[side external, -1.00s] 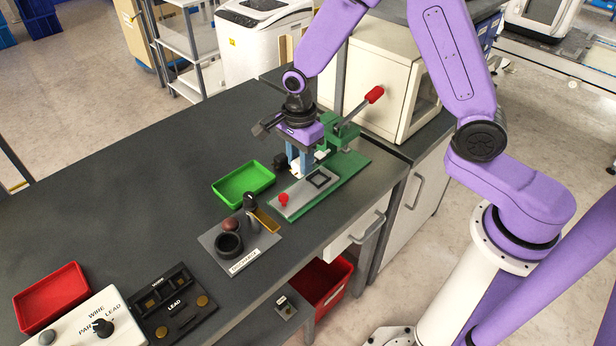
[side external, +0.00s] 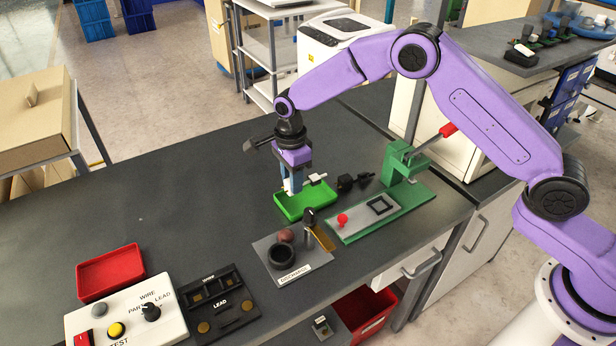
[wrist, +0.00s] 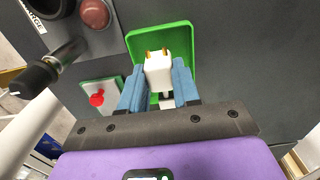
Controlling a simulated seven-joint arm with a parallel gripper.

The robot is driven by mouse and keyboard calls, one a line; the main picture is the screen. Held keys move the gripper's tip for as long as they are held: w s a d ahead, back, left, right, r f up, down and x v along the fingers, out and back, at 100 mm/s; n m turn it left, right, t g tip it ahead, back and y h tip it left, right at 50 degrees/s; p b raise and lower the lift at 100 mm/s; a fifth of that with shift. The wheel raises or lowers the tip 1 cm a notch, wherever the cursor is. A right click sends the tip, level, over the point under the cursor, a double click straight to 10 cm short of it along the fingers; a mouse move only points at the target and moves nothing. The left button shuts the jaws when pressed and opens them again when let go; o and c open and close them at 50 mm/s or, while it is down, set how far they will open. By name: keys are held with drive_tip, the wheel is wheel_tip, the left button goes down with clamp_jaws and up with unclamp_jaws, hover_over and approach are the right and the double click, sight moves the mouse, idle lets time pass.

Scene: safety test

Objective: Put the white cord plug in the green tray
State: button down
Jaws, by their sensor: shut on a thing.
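My gripper (side external: 292,188) points down over the green tray (side external: 286,211), with its blue fingers shut on the white cord plug (wrist: 158,74). In the wrist view, the plug sits between the fingertips (wrist: 158,66), with two brass prongs facing outward and the green tray (wrist: 178,32) behind it. In the side view, a white part of the plug (side external: 317,178) sticks out to the right of the fingers, above the tray's far side. The plug's exact height over the tray floor is hard to tell.
A green press (side external: 400,165) with a red-tipped lever stands right of the tray. A black object (side external: 352,182) lies between them. The grey discharge plate (side external: 305,265) with its post is in front. A red tray (side external: 110,270) and white test box (side external: 130,318) are at front left.

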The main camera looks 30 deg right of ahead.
drive_tip(key=shift+w+a+f, duration=0.1)
drive_tip(key=shift+a+f, duration=0.05)
drive_tip(key=shift+f, duration=1.4)
drive_tip(key=shift+f, duration=0.9)
idle(1.1)
drive_tip(key=c, duration=0.7)
unclamp_jaws()
drive_tip(key=shift+c, duration=0.2)
drive_tip(key=shift+r, duration=3.5)
